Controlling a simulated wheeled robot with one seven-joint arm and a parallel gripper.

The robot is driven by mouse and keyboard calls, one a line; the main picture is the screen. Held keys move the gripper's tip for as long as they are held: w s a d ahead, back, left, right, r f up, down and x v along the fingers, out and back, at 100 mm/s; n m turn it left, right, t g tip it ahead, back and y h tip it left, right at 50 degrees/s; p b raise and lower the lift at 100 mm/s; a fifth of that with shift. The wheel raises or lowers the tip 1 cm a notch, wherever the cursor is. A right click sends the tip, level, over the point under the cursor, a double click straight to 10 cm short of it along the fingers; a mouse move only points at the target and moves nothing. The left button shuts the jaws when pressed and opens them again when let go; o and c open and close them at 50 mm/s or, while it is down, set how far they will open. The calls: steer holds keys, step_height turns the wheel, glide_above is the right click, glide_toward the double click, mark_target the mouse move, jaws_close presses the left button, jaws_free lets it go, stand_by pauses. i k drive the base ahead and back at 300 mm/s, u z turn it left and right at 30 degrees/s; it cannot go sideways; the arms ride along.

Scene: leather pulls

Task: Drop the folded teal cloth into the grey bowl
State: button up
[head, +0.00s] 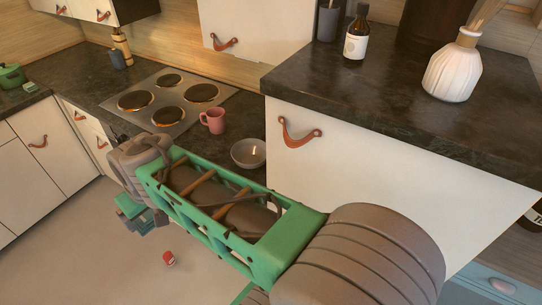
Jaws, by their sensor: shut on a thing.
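The grey bowl (248,153) stands upright on the dark counter, right of the stove, and looks empty. My gripper (136,214) is left of the bowl and lower in the picture, in front of the white cabinet fronts and over the floor. It is small and partly hidden by my arm. A muted teal piece (143,224) shows at its end and appears to be the folded teal cloth, with the jaws shut on it. The fingertips are not clear. The cloth and the bowl are well apart.
A pink mug (212,120) stands left of the bowl beside the stove (169,100). A raised counter (400,105) with a bottle (356,38) and a white vase (455,68) is at right. A green pot (11,77) is far left. A small red thing (169,259) lies on the floor.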

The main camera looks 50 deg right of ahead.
mark_target(248, 161)
steer(key=z, duration=0.05)
steer(key=i, duration=1)
